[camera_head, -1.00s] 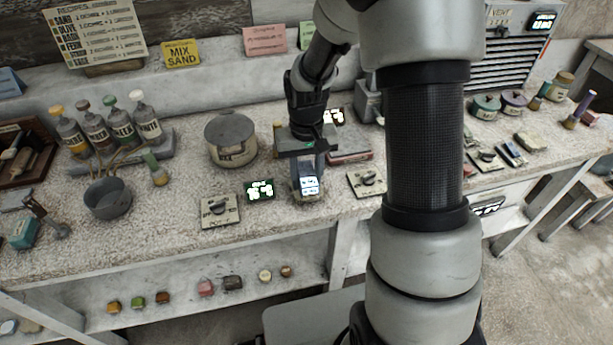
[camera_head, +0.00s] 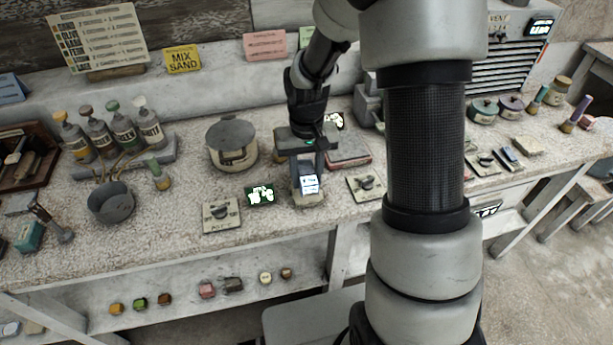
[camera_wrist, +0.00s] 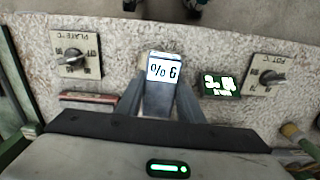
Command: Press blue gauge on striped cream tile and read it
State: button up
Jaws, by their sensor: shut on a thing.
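My gripper (camera_head: 309,176) is shut on the gauge (camera_head: 309,185), which has a blue-grey body and a lit white display. In the wrist view the gauge (camera_wrist: 163,70) sits between the two fingertips (camera_wrist: 160,98). A small cream block, probably the tile (camera_head: 308,201), shows just below the gauge at the counter's front. It is mostly hidden by the gauge, so I cannot make out stripes or whether the gauge touches it.
Dial plates stand left (camera_head: 221,214) and right (camera_head: 366,186) of the gripper on the speckled counter (camera_head: 290,222). A green-lit display (camera_head: 261,195) is close on the left. A red-edged box (camera_head: 348,152) is behind right.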

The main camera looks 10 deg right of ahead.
jog(key=shift+r+p, duration=1.45)
jog(key=shift+r, duration=0.85)
